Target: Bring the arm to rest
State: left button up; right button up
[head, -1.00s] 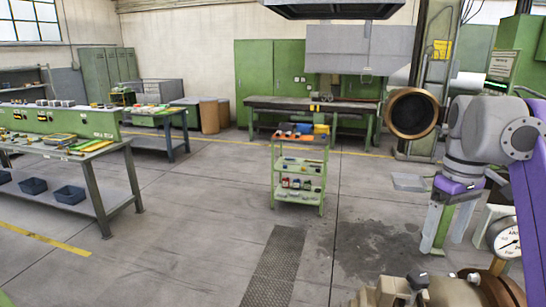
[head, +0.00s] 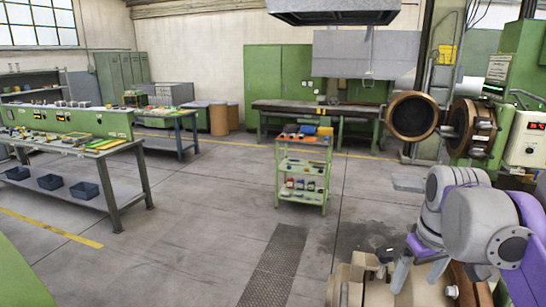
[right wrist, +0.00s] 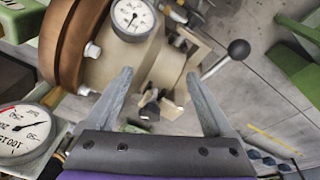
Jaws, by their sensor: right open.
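My right arm reaches in at the right of the head view, grey with purple parts. Its right gripper (head: 418,275) points down, low at the right, above or beside a beige machine part (head: 346,286). In the right wrist view the two grey fingers of this gripper (right wrist: 158,76) are spread apart with nothing held between them. Beyond them is a beige machine body (right wrist: 118,62) with a brown ring and a round gauge (right wrist: 132,17). I cannot tell whether the fingers touch it. My left gripper is not in view.
A black-knobbed lever (right wrist: 238,49) and a larger gauge (right wrist: 22,132) lie near the right gripper. A round bronze-rimmed opening (head: 412,116) stands behind the arm. A green trolley (head: 303,168) stands mid-floor. A workbench (head: 125,160) is at left. The floor between them is clear.

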jog(key=s+a+f+t, duration=0.1)
jog(key=s+a+f, duration=0.2)
jog(key=f, duration=0.5)
jog(key=s+a+f+m+t, duration=0.1)
jog(key=s+a+f, duration=0.2)
jog(key=s+f, duration=0.2)
jog(key=s+a+f+t, duration=0.2)
jog(key=s+a+f, duration=0.1)
jog(key=f, duration=0.8)
jog(key=shift+s+a+f+m+y, duration=0.3)
jog(key=shift+s+f, duration=0.1)
jog(key=shift+s, duration=0.35)
